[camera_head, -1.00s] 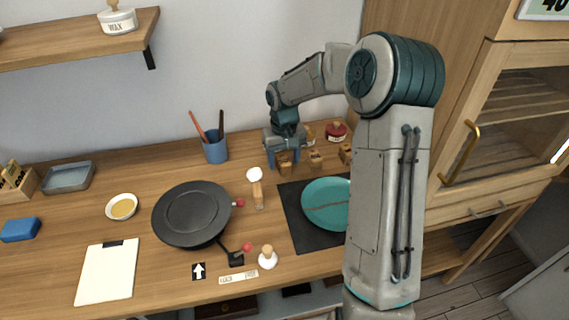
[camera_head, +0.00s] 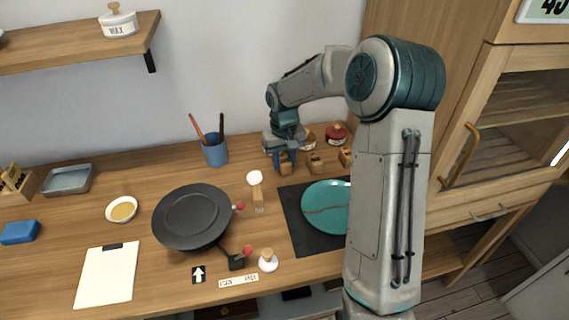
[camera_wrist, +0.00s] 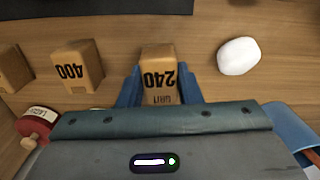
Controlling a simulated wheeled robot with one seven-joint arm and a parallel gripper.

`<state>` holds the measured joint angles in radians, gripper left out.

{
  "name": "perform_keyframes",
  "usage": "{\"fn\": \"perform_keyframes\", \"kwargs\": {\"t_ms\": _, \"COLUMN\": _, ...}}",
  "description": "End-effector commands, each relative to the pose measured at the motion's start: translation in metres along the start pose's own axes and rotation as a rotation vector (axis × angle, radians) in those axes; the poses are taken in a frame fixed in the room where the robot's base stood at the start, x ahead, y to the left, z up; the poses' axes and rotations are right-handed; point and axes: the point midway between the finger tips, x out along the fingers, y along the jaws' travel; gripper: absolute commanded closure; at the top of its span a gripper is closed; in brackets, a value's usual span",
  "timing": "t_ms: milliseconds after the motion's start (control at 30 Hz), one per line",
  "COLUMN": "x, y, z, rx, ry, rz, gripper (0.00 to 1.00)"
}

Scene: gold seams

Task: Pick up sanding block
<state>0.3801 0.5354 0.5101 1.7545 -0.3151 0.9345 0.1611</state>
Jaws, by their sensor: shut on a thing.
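A wooden sanding block marked 240 (camera_wrist: 160,68) sits between the blue fingers of my gripper (camera_wrist: 159,92) in the wrist view. In the head view my gripper (camera_head: 284,160) is at the back of the workbench, shut on this block (camera_head: 286,168). The block appears to be at bench level; whether it touches the bench is unclear. A similar block marked 400 (camera_wrist: 77,66) stands beside it, apart from the fingers. In the head view it is the middle block (camera_head: 316,164), with another block (camera_head: 345,157) further right.
A white rounded lump (camera_wrist: 239,56) lies near my gripper. A red-lidded jar (camera_head: 336,134) and a blue cup with tools (camera_head: 215,151) flank it. A teal plate on a dark mat (camera_head: 298,233) and a black round stand (camera_head: 190,215) are nearer the front.

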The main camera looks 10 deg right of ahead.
Motion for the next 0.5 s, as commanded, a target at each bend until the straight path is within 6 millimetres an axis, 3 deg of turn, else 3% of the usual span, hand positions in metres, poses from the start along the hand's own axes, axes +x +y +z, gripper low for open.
{"fn": "perform_keyframes", "kwargs": {"t_ms": 167, "x": -0.034, "y": 0.002, "z": 0.003, "rx": 0.002, "ry": 0.006, "rz": 0.002, "gripper": 0.91}}
{"fn": "perform_keyframes", "kwargs": {"t_ms": 500, "x": -0.073, "y": 0.037, "z": 0.064, "rx": 0.004, "ry": 0.004, "rz": 0.003, "gripper": 0.91}}
